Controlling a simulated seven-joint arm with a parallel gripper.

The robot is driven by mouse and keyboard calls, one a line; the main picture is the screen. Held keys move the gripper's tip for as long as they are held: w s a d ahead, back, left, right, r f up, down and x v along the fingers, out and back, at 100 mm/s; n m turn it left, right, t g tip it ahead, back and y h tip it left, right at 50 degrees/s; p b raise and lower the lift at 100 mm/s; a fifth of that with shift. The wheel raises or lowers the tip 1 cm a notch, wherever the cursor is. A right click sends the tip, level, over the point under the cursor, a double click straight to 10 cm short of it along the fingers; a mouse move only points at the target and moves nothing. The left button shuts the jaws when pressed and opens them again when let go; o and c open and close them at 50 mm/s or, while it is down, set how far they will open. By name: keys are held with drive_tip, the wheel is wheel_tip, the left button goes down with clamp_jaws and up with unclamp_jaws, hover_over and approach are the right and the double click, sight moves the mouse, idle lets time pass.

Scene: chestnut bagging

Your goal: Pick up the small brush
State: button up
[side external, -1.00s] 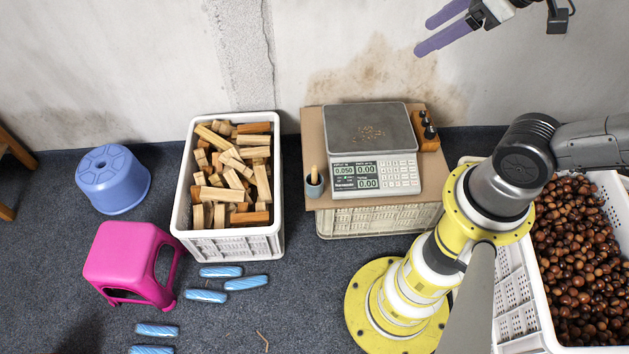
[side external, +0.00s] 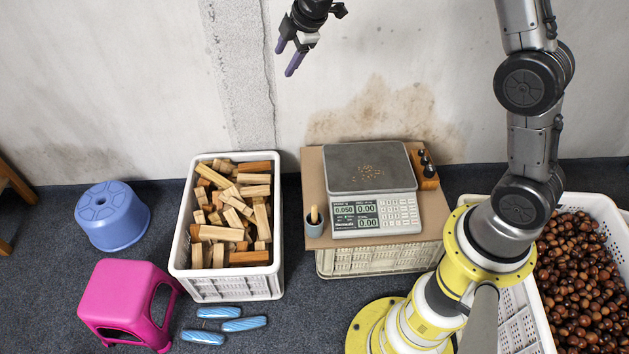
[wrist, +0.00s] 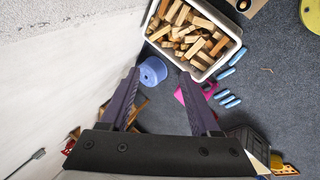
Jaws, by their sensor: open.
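A small upright piece with a pale wooden end (side external: 314,213), which looks like the small brush, stands in a grey cup (side external: 314,229). The cup is at the left front corner of the board under the scale (side external: 368,168). The cup hides its lower part. My gripper (side external: 287,57) is open and empty, high in front of the wall, up and left of the cup. In the wrist view its two dark purple fingers (wrist: 160,75) are spread apart with nothing between them. The brush cannot be made out in the wrist view.
A white crate of wood blocks (side external: 277,287) stands left of the scale. A blue stool (side external: 112,215) and pink stool (side external: 125,300) are further left, with blue rolls (side external: 243,324) on the floor. A chestnut crate (side external: 583,203) is at right. A holder with dark knobs (side external: 424,168) adjoins the scale.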

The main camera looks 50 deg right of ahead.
drive_tip(key=w+d+f+n+g, duration=0.1)
drive_tip(key=w+f, duration=0.1)
drive_tip(key=f, duration=0.5)
drive_tip(key=w+d+f+g, duration=0.1)
drive_tip(key=w+f, duration=0.2)
drive_tip(key=f, duration=0.5)
drive_tip(key=g, duration=0.4)
hover_over(314, 213)
drive_tip(key=f, duration=2)
drive_tip(key=w+d+f, duration=0.1)
drive_tip(key=f, duration=0.9)
wheel_tip(314, 213, down, 8)
drive_tip(key=shift+s+f, duration=0.1)
drive_tip(key=shift+s, duration=0.05)
drive_tip(key=shift+s+a+f, duration=0.1)
drive_tip(key=shift+f, duration=2.75)
clamp_jaws()
